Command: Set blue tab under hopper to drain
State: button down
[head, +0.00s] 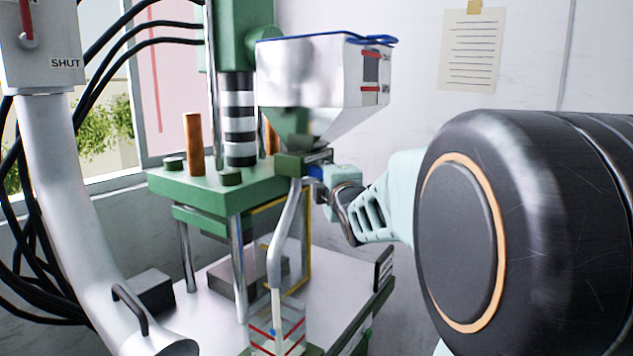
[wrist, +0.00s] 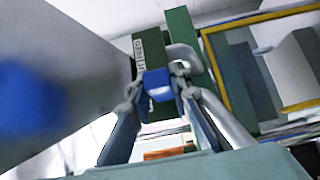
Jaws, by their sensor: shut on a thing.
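The steel hopper (head: 310,85) with a blue rim stands at upper middle in the head view. Its grey wall (wrist: 60,65) fills the left of the wrist view. The blue tab (head: 316,172) sticks out of the block's right side. My gripper (head: 325,179) reaches in from the right. In the wrist view my gripper (wrist: 158,82) is shut on the blue tab (wrist: 158,88), one finger on each side. The fingers partly hide the tab in the head view.
A bent drain tube (head: 287,230) runs from the block down to a clear container (head: 290,325) with red lines. The green press (head: 215,185) stands behind left. A yellow frame (wrist: 225,75) is at right.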

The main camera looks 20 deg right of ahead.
jog(key=shift+a+f, duration=0.1)
jog(key=shift+a, duration=0.05)
jog(key=c, duration=2.2)
grip_release()
jog(key=o, duration=0.4)
jog(key=shift+s+a, duration=0.1)
jog(key=shift+s, duration=0.1)
jog(key=shift+o, duration=0.2)
jog(key=shift+w, duration=0.1)
